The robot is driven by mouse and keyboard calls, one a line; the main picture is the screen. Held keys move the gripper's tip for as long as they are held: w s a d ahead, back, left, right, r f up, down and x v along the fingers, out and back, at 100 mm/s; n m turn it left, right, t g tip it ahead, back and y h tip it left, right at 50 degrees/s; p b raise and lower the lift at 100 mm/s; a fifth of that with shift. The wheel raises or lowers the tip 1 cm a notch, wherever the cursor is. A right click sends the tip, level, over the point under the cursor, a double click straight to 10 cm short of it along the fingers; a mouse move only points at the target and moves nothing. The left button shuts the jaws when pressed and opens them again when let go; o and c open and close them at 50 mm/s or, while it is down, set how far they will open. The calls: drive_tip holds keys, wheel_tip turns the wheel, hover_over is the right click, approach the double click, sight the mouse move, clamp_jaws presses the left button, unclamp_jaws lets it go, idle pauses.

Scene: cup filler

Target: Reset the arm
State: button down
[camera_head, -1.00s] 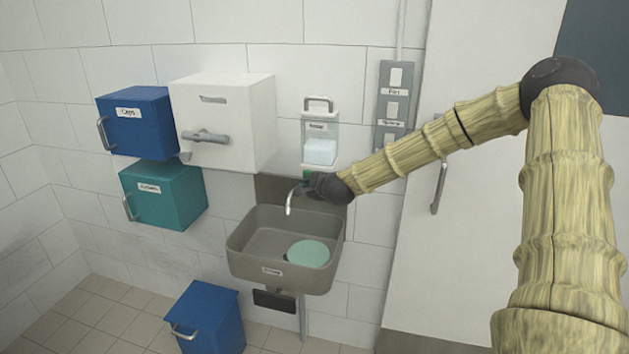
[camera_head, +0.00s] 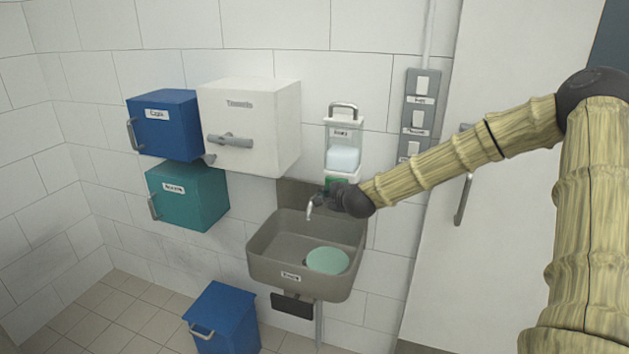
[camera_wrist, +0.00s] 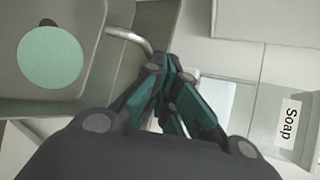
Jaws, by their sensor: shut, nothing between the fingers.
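My arm (camera_head: 468,155) reaches in from the right of the head view, bent at a dark elbow joint. My gripper (camera_head: 318,198) is at its end, near the faucet above the sink and just below the soap dispenser (camera_head: 342,157). In the wrist view my gripper (camera_wrist: 168,62) shows its teal fingers closed together with nothing held. The curved faucet (camera_wrist: 127,36) is just beyond the fingertips there; I cannot tell whether they touch it. In the head view the gripper's fingers are small and partly hidden by the dark wrist.
A grey sink (camera_head: 258,262) holds a pale green disc (camera_head: 327,261). A white box with a lever (camera_head: 250,125) and blue (camera_head: 165,128) and teal (camera_head: 190,197) boxes hang to the left. A switch panel (camera_head: 421,112) and door (camera_head: 425,270) are right. A blue bin (camera_head: 222,318) stands below.

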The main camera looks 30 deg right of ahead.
drive_tip(key=s+a+f+n+g+y, duration=0.1)
drive_tip(key=s+a+f+n+g, duration=0.2)
drive_tip(key=s+a+f+n, duration=0.55)
drive_tip(key=s+a+f+n+g+y, duration=0.1)
drive_tip(key=s+a+f+n+g, duration=0.2)
drive_tip(key=s+a+f, duration=1.1)
drive_tip(key=s+a+f+n+g, duration=0.1)
drive_tip(key=s+f+n, duration=0.3)
drive_tip(key=s, duration=0.5)
drive_tip(key=s+a+f+n+g, duration=0.1)
drive_tip(key=s+f+n+g, duration=0.2)
drive_tip(key=s+f, duration=0.4)
drive_tip(key=s+a+f+n+g, duration=0.2)
drive_tip(key=s+f+n, duration=0.2)
drive_tip(key=s, duration=0.9)
wheel_tip(320, 180, down, 2)
drive_tip(key=shift+f+n+g, duration=0.15)
drive_tip(key=shift+n+g, duration=0.2)
drive_tip(key=shift+g, duration=0.05)
